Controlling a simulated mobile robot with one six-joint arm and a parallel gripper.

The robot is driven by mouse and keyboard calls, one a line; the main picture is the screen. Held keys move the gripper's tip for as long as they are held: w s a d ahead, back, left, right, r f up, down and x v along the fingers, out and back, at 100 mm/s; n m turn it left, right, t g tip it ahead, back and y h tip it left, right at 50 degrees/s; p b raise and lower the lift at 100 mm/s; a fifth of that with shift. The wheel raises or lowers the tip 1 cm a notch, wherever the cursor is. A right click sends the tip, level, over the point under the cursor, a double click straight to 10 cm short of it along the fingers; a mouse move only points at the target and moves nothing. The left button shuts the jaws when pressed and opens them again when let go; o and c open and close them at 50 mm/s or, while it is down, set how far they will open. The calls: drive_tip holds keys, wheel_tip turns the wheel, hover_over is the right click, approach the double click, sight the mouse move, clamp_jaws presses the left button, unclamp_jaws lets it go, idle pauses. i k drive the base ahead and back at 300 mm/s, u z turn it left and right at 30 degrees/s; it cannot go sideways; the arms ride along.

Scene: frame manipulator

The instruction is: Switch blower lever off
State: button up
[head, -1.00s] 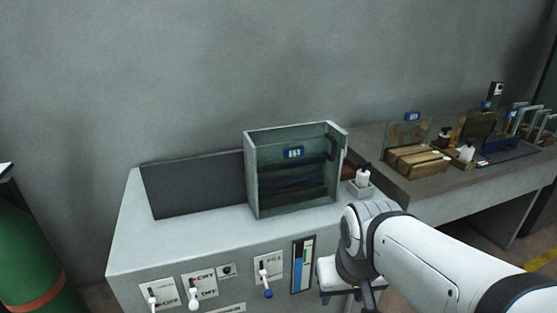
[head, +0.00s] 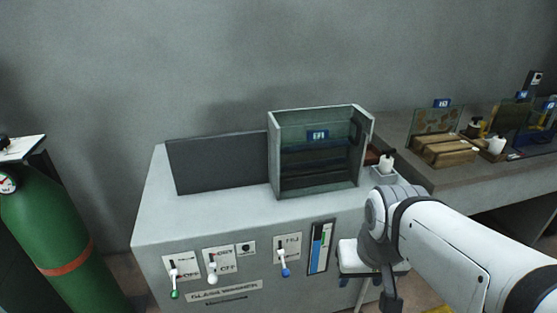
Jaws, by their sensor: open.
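Three small levers sit on the front panel of a grey machine (head: 150,240). The left lever has a green tip (head: 174,294), the middle lever has a white tip (head: 213,280), and the right lever has a blue tip (head: 286,272). All three handles hang downward. The plate lettering is too small to tell which is the blower lever. My gripper (head: 378,296) is at the machine's front right, to the right of all three levers and apart from them. It is open, points down, and is partly hidden by my arm and the frame's lower edge.
A glass-sided box (head: 320,190) stands on the machine, right of a dark panel (head: 215,165). A blue-and-white gauge (head: 320,248) lies between the blue lever and my gripper. A green gas cylinder (head: 60,235) stands left. A bench with wooden blocks (head: 450,150) is right.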

sight(214, 278)
drive_tip(key=u, duration=1.05)
drive_tip(key=k, duration=0.55)
drive_tip(key=i, duration=1.2)
drive_tip(key=u, duration=0.55)
